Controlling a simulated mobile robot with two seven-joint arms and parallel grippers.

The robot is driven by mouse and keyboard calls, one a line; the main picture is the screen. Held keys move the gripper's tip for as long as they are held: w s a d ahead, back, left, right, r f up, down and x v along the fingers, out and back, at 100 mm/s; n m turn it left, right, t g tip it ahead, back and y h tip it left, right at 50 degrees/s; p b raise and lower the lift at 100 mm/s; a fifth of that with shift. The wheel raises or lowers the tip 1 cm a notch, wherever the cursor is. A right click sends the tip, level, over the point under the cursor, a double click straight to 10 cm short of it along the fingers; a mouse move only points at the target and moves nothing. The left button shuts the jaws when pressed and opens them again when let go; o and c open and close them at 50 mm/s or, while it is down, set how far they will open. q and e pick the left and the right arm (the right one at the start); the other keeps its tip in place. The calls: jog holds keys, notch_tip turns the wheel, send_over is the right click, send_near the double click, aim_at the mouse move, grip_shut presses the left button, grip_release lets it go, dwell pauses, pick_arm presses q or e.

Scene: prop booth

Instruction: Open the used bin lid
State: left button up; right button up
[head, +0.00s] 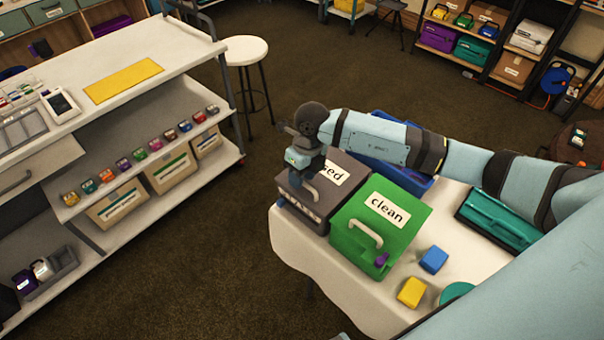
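The used bin (346,192) is a dark grey-purple box at the table's left end, with a white label on its sloped lid. The lid looks closed. My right gripper (304,176) is over the front left part of this lid, pointing down at its handle (310,194). The gripper hides part of the handle and the first letters of the label. I cannot tell whether its fingers touch the handle or how far apart they are. My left gripper is out of view.
The green clean bin (402,222) stands right beside the used bin. A blue bin (384,183) is behind, under my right arm. A blue block (433,260), a yellow block (411,292) and a teal case (497,219) are on the white table (348,285). Open floor lies left.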

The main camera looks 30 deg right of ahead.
jog(key=shift+c, duration=0.2)
grip_shut()
